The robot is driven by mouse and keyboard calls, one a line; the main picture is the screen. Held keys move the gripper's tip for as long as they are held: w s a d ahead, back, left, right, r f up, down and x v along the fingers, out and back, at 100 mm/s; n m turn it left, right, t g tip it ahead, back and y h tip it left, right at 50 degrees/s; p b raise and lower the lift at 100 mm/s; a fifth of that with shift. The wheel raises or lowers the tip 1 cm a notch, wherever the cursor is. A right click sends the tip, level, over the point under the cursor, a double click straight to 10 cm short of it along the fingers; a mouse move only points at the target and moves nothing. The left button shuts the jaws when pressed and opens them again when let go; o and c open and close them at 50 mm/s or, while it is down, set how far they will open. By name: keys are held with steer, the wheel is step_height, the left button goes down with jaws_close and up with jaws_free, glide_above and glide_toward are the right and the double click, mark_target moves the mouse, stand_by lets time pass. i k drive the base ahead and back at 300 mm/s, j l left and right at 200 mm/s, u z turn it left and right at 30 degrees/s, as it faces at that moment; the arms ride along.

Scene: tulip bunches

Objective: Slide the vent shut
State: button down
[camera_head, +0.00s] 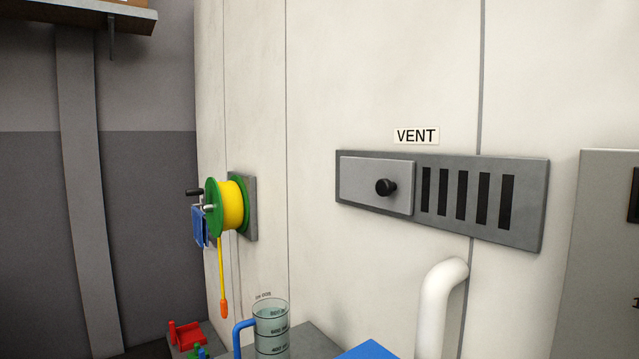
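The vent (523,230) is a long grey plate on the pale wall, right of centre, under a label (416,135) reading "VENT". Its lighter sliding cover (355,182) sits at the left end of the plate. A round black knob (386,187) sticks out from the right part of the cover. Several dark vertical slots (461,195) lie uncovered to the right of the cover, so the vent stands open. My gripper is not in view, and nothing touches the knob.
A white bent pipe (437,300) rises below the vent. A yellow and green reel (231,205) is mounted left on the wall. A clear measuring jug (271,330) with a blue handle stands lower down. A grey box (603,260) stands at right. The space before the vent looks clear.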

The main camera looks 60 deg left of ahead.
mark_target(386, 185)
steer(key=u, duration=1.4)
steer(key=j+z, duration=0.1)
steer(key=j, duration=0.2)
steer(key=i+j+z, duration=0.1)
steer(key=j, duration=0.25)
